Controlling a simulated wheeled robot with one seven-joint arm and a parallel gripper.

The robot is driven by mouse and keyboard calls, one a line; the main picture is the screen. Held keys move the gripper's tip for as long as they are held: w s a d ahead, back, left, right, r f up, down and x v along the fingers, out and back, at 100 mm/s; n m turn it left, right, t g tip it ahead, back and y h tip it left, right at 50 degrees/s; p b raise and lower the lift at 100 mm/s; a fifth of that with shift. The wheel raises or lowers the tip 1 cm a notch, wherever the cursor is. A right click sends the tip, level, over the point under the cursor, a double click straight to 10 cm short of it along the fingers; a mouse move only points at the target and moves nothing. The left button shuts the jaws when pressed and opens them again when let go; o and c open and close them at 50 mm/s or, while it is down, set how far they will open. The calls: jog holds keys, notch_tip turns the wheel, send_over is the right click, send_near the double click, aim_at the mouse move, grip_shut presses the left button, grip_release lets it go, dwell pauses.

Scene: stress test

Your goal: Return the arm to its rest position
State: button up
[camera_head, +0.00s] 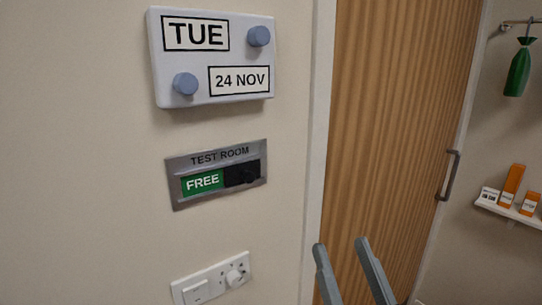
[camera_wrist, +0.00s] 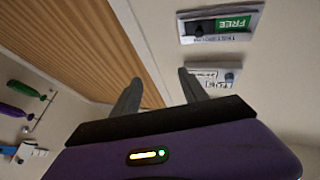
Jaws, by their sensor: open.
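My gripper (camera_head: 341,256) shows at the bottom of the head view, in front of the wooden door. Its two grey fingers stand apart with nothing between them. In the wrist view the gripper (camera_wrist: 160,85) also has its fingers spread and empty, with the wall and door frame beyond. The rest of the arm is out of the head view.
On the wall are a calendar block (camera_head: 214,57) reading TUE, 24 NOV, a TEST ROOM sign (camera_head: 216,173) showing FREE, and a switch panel (camera_head: 212,284). The wooden door (camera_head: 395,120) has a handle (camera_head: 448,175). A shelf (camera_head: 510,211) holds small boxes at right.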

jog(key=s+d+f+g+h, duration=0.2)
jog(key=s+d+f+g, duration=0.2)
jog(key=s+f, duration=0.8)
jog(key=s+d+f+m+g+h, duration=0.1)
jog(key=s+d+f+g+h, duration=0.2)
jog(key=s+f, duration=1)
jog(key=s+d+g, duration=0.1)
jog(key=s+d, duration=0.1)
jog(key=s, duration=0.4)
jog(key=shift+s+d+f+m, duration=0.2)
jog(key=shift+d+m, duration=0.1)
jog(key=shift+d, duration=0.05)
